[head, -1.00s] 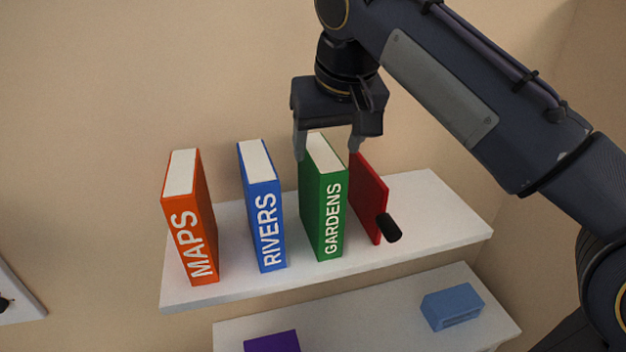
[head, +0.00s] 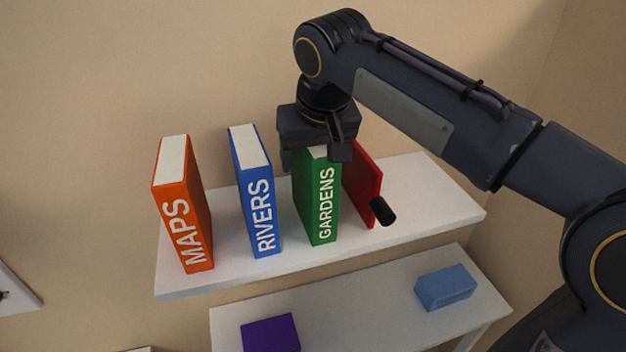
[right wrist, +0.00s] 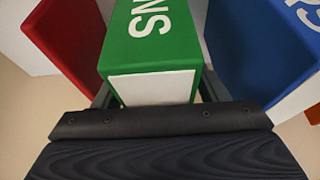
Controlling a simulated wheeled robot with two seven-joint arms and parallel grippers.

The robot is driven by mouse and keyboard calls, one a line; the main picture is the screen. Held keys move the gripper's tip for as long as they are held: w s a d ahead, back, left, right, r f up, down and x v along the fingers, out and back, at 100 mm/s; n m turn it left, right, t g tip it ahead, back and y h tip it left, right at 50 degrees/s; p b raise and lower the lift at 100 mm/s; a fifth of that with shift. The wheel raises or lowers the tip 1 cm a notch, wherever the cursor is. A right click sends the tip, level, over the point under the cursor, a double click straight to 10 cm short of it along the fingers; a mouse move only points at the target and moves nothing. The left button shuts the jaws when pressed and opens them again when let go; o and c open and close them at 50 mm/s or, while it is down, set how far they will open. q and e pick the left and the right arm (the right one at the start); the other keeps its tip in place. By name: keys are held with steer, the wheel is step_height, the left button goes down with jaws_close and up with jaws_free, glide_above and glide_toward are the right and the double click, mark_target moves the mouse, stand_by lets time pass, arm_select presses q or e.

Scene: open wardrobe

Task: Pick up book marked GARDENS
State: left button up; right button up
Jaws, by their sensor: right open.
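The green book marked GARDENS (head: 324,205) stands upright on the upper white shelf, between the blue RIVERS book (head: 257,195) and a thin red panel (head: 366,190). My right gripper (head: 318,158) is over its top from above, open, with one finger on each side of the book. In the right wrist view the green book (right wrist: 155,40) fills the middle, its white page top (right wrist: 153,88) close to the palm between the fingers. Whether the fingers touch its covers cannot be told. My left gripper is not in view.
The orange MAPS book (head: 183,215) stands at the left end of the shelf (head: 430,205). A black knob (head: 383,211) sticks out by the red panel. A lower shelf (head: 360,290) holds a purple box (head: 270,335) and a light blue block (head: 445,287).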

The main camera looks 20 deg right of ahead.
steer(key=shift+f, duration=0.15)
steer(key=shift+c, duration=0.3)
jaws_close()
